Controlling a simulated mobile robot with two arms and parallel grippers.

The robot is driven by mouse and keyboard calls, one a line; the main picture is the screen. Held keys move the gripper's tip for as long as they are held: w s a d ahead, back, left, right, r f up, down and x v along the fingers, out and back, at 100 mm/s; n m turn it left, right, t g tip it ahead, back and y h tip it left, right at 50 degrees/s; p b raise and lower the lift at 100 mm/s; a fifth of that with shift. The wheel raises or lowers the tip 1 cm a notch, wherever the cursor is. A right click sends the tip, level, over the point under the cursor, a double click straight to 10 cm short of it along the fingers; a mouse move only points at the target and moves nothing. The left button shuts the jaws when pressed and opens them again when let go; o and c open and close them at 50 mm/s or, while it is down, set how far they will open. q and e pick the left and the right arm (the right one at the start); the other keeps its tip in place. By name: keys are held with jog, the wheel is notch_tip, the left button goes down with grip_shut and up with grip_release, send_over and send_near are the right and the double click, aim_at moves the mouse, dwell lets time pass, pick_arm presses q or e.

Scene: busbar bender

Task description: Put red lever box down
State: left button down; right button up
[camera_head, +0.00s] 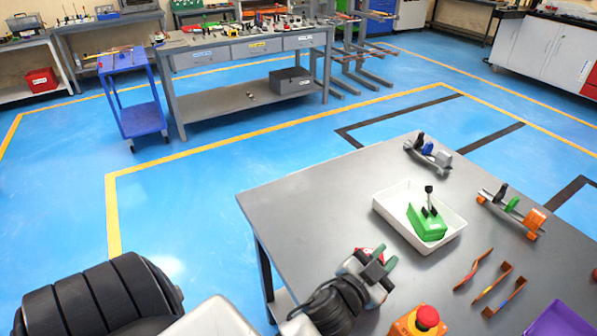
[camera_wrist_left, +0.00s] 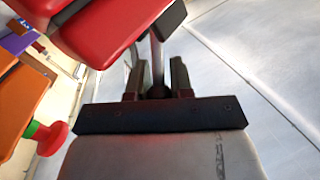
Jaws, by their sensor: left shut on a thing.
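My left gripper (camera_head: 377,257) is at the near left part of the grey table (camera_head: 290,195) in the head view. It is shut on the lever of the red lever box. In the left wrist view the red lever box (camera_wrist_left: 105,30) fills the upper left, with its lever between the fingers (camera_wrist_left: 157,80). In the head view only a small red patch of the box (camera_head: 366,250) shows behind the gripper. I cannot tell whether the box touches the table. My right gripper is not in view.
A white tray (camera_head: 388,220) with a green lever box (camera_head: 427,222) is to the gripper's right. An orange button box (camera_head: 405,326) is close by at the front. Copper strips (camera_head: 497,282) and a purple bin (camera_head: 560,318) lie further right. The table's left part is clear.

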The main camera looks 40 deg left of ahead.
pick_arm(q)
jog(key=w+a+n+y, duration=0.1)
jog(key=a, duration=0.1)
jog(key=w+a+y+b, duration=0.1)
jog(key=w+y, duration=0.1)
jog(key=shift+a+r+n, duration=0.1)
jog(key=shift+a+n, duration=0.25)
jog(key=shift+n, duration=0.05)
jog(key=s+a+r+n+g+y+b, duration=0.1)
jog(key=a+r+n+g+y, duration=0.25)
jog(key=a+y, duration=0.2)
jog(key=s+a+r+n+g+y+b, duration=0.1)
jog(key=a+r+n+g+y+b, duration=0.2)
jog(key=a, duration=0.4)
jog(key=a+r+n+g+y, duration=0.3)
jog(key=a+n+g+y, duration=0.1)
jog(key=a+n+y, duration=0.15)
jog(key=w+a+f+p, duration=0.2)
jog(key=w+a+f, duration=0.6)
jog(key=f, duration=0.3)
jog(key=shift+f, duration=0.2)
jog(key=c, duration=1)
grip_release()
